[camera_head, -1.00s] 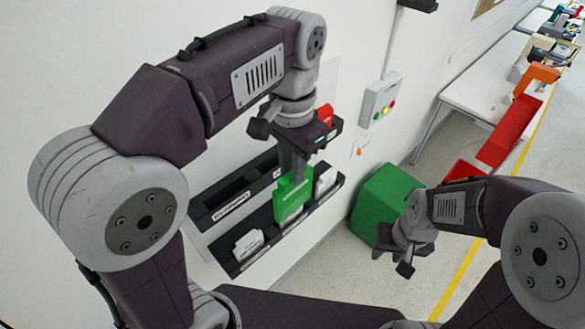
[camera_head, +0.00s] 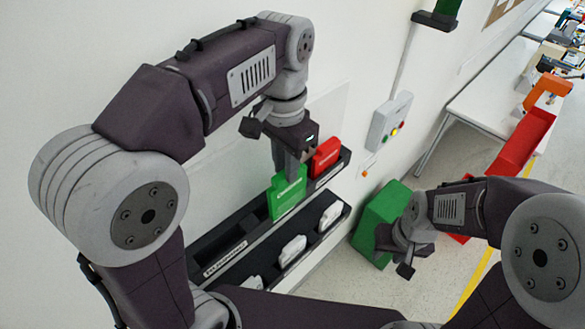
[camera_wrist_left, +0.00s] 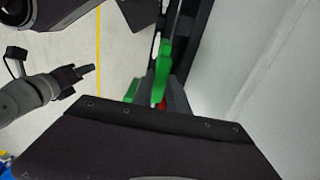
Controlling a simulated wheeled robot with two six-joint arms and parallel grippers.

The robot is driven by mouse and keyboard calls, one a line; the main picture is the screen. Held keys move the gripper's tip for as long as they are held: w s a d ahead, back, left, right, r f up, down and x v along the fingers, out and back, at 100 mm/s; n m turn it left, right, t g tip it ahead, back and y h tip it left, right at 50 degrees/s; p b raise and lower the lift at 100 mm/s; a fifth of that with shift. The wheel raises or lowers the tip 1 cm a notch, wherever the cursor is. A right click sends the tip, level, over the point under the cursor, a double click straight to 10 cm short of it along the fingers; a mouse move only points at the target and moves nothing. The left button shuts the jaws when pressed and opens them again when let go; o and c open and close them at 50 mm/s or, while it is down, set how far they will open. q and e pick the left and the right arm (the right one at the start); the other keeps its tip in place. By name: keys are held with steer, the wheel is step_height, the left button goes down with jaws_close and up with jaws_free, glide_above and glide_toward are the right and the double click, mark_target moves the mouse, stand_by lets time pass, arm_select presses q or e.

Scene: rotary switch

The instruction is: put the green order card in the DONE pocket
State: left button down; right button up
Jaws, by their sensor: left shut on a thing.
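The green order card (camera_head: 287,203) is upright in my left gripper (camera_head: 289,178), in front of the upper row of the dark wall rack (camera_head: 243,239). I cannot tell whether its lower edge is inside a pocket or just above it. In the left wrist view the card (camera_wrist_left: 162,72) shows edge-on between the fingers (camera_wrist_left: 162,95). A red card (camera_head: 326,157) stands in the upper row to the right. A label (camera_head: 224,261) is on the upper row's left end, too small to read surely; no DONE label is legible. My right gripper (camera_head: 394,254) is open and empty.
White cards (camera_head: 292,249) stand in the rack's lower row. A grey box with buttons (camera_head: 389,121) is on the wall to the right. A green box (camera_head: 381,218) stands on the floor behind my right gripper. Red bins (camera_head: 522,141) are further right.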

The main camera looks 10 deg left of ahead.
arm_select(q)
steer(key=a, duration=0.1)
steer(key=w+a, duration=0.1)
steer(key=w+a+p, duration=0.1)
steer(key=shift+w+a+f, duration=0.1)
steer(key=shift+w+f, duration=0.05)
steer(key=shift+f, duration=0.1)
arm_select(e)
steer(key=shift+d+r, duration=0.1)
steer(key=shift+r, duration=0.5)
arm_select(q)
steer(key=shift+w+f, duration=0.1)
steer(key=shift+w, duration=0.1)
arm_select(e)
steer(key=shift+w+f, duration=0.1)
steer(key=shift+w, duration=0.05)
arm_select(q)
steer(key=shift+s+f+b, duration=0.1)
steer(key=shift+f+b, duration=1.7)
steer(key=shift+f, duration=0.5)
steer(key=c, duration=1.2)
jaws_free()
steer(key=shift+r, duration=0.1)
arm_select(e)
step_height(320, 180, down, 3)
steer(key=shift+f, duration=0.1)
